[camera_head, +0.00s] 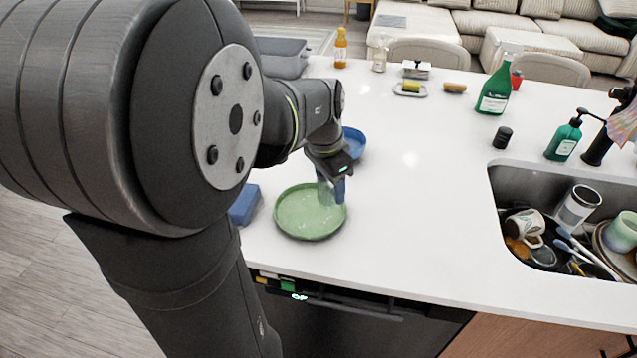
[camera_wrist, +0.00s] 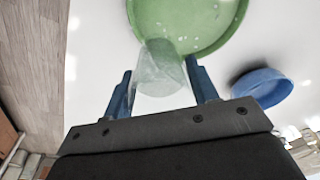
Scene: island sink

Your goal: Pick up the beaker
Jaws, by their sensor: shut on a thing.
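The beaker (camera_wrist: 162,72) is clear and see-through. In the wrist view it sits between the two blue fingers of my gripper (camera_wrist: 162,88), which is shut on it. Part of the beaker overlaps the green plate (camera_wrist: 215,35) in that view. In the head view my gripper (camera_head: 334,178) is at the right edge of the green plate (camera_head: 300,212), and the beaker (camera_head: 325,192) shows faintly beside the fingers, over the plate. I cannot tell whether the beaker touches the plate.
A blue bowl (camera_head: 353,142) stands behind my gripper, and a blue object (camera_head: 244,204) lies left of the plate. The sink (camera_head: 520,185) full of dishes is at the right. A black cup-like item (camera_head: 502,138) and a green spray bottle (camera_head: 495,92) stand farther back. The counter's middle is clear.

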